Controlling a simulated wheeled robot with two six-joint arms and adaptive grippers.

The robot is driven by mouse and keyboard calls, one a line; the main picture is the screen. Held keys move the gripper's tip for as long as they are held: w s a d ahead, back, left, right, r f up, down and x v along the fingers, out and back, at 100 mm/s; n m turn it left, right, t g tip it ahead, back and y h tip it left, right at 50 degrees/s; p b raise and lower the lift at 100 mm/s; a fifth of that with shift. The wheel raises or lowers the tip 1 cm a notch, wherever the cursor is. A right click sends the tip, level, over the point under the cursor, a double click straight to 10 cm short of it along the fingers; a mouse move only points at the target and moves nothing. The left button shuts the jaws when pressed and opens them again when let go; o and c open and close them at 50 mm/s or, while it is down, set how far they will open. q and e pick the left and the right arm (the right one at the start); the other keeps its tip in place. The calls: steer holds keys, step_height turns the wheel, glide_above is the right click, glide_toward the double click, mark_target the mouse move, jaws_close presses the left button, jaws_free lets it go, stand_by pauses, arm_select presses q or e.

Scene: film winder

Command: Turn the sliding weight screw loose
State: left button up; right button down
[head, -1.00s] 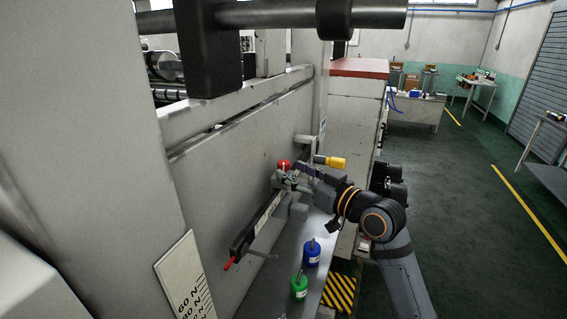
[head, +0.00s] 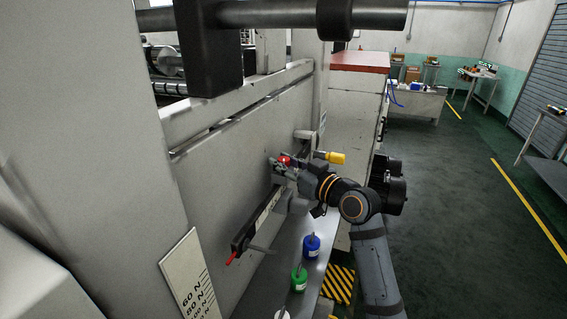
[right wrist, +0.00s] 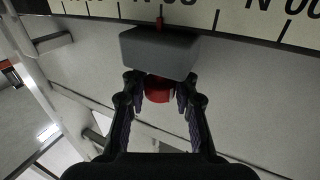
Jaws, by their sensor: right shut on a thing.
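The sliding weight (right wrist: 160,52) is a dark grey block in front of a white scale strip (right wrist: 270,30) in the right wrist view, with a small red pointer over the scale. Its screw shows as a red knob (right wrist: 158,94) on the block's near side. My right gripper (right wrist: 160,84) has one finger on each side of the knob and is shut on it. In the head view the red knob (head: 285,160) shows at the fingertips of my right gripper (head: 280,168), close to the grey machine panel. My left gripper is not in view.
The scale beam (head: 265,213) runs along the panel and ends in a red tip. A blue weight (head: 312,246) and a green weight (head: 299,280) stand on the ledge below. A yellow piece (head: 336,158) is just beyond my wrist. The floor at right is clear.

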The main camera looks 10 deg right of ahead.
steer(key=shift+f+n+g+y+b, duration=0.3)
steer(key=shift+y+b, duration=0.1)
steer(key=shift+b, duration=0.35)
steer(key=n+g+y+b, duration=0.4)
steer(key=b, duration=0.3)
steer(key=shift+y, duration=0.3)
steer(key=shift+r+n+g+y+b, duration=0.15)
steer(key=shift+n+g+y+b, duration=0.45)
steer(key=shift+g, duration=0.4)
steer(key=shift+r+n+g+y+b, duration=0.1)
steer(key=shift+n+g+y+b, duration=0.55)
steer(key=shift+g, duration=0.35)
steer(key=shift+n, duration=0.25)
steer(key=c, duration=1)
jaws_free()
steer(key=v, duration=1.2)
steer(key=shift+r, duration=0.15)
